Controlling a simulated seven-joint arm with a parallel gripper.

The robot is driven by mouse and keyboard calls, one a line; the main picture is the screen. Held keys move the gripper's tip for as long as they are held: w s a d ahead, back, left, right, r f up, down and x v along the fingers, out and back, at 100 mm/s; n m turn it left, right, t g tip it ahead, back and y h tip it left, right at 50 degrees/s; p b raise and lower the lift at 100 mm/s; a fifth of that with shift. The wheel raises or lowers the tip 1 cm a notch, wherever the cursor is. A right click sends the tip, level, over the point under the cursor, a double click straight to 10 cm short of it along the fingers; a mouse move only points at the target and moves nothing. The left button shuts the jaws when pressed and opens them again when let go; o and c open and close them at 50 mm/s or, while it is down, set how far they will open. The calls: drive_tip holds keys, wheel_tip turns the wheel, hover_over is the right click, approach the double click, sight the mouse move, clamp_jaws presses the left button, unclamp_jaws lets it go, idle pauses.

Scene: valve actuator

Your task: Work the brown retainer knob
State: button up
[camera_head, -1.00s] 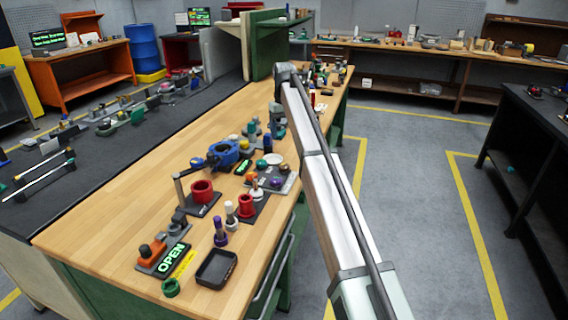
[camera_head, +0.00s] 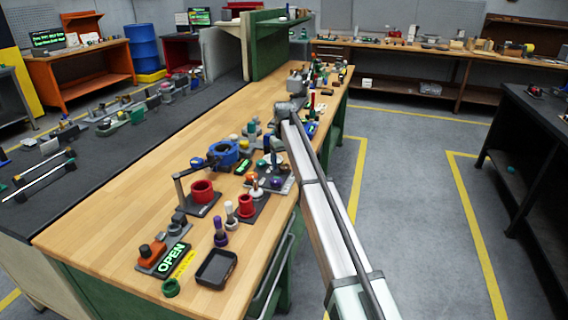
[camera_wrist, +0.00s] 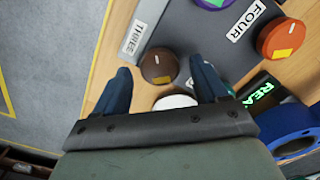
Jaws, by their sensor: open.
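The brown retainer knob (camera_wrist: 159,66) is round and dark, with a yellow patch and a small white mark on its face. It sits at the edge of a grey panel (camera_wrist: 183,26) in the wrist view. My gripper (camera_wrist: 161,68) is open, with one blue finger on each side of the knob as seen from the wrist. I cannot tell whether the fingers touch it or hover above it. In the head view my gripper (camera_head: 272,158) is low over the panel, and I cannot make out the brown knob there.
An orange knob (camera_wrist: 281,39) by a FOUR label and a purple knob (camera_wrist: 213,2) share the panel. A white disc (camera_wrist: 176,101) lies near the fingers. A blue ring (camera_wrist: 290,130) and green READY-like display (camera_wrist: 262,92) are right. The wooden bench (camera_head: 130,215) is clear at left.

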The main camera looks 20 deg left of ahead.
drive_tip(key=shift+f, duration=0.25)
drive_tip(key=shift+c, duration=0.3)
drive_tip(key=c, duration=1)
drive_tip(key=shift+m, duration=2.9)
